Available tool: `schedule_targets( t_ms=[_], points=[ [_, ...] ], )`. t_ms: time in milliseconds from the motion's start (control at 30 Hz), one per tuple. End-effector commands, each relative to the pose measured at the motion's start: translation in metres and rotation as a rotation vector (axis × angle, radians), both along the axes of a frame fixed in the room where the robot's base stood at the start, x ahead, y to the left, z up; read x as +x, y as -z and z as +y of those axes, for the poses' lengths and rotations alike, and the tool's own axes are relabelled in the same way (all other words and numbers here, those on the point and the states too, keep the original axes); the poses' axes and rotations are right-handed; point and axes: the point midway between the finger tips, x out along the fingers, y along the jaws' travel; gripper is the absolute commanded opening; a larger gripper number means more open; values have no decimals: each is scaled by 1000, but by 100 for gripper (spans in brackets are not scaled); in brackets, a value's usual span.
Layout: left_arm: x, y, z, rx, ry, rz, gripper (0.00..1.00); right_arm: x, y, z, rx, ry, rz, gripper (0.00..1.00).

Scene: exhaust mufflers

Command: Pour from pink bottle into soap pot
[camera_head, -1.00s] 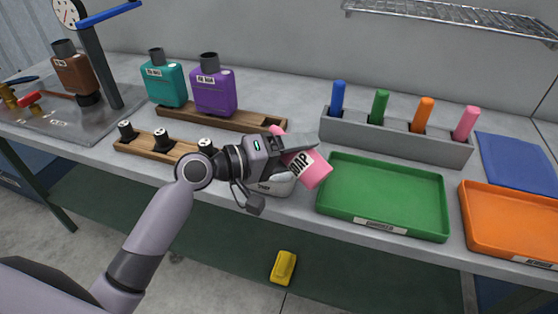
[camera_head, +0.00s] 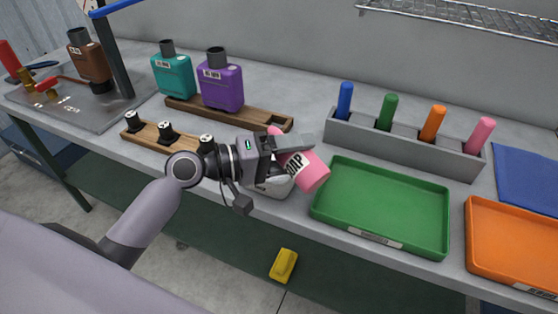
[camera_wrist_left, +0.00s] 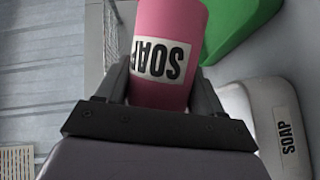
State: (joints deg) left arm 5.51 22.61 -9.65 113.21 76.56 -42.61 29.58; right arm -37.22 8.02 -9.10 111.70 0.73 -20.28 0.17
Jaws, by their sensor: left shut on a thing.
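My left gripper (camera_head: 284,158) is shut on the pink bottle (camera_head: 313,176), which carries a "SOAP" label. The bottle is tilted, its base toward the lower right and its upper end toward the upper left, partly behind my fingers. In the left wrist view the pink bottle (camera_wrist_left: 171,45) sits between both fingers. The white soap pot (camera_head: 274,188) stands on the table just below my gripper, mostly hidden by it. The left wrist view shows the pot (camera_wrist_left: 258,120) with its "SOAP" label to the right of the bottle. Liquid cannot be seen. My right gripper is out of view.
A green tray (camera_head: 436,249) lies right of the pot, an orange tray (camera_head: 472,262) beyond it. Behind are a grey holder (camera_head: 400,147) with coloured sticks and a wooden rack (camera_head: 262,122) with muffler-like teal and purple bottles. A small wooden rack (camera_head: 150,140) stands left.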

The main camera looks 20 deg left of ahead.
Motion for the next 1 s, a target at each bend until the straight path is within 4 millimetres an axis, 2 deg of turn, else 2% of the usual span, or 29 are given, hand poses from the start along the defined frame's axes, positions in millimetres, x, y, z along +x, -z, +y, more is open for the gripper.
schedule_targets(
  t_ms=[533, 800, 1000],
  points=[
    [0, -1, 0, -2, 0, -1, 37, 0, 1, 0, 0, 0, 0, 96],
    [0, -4, -2, -77, 0, 37, 37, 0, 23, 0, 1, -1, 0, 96],
    [-1, -8, -2, -89, 0, 48, 37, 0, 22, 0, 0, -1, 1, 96]
  ],
)
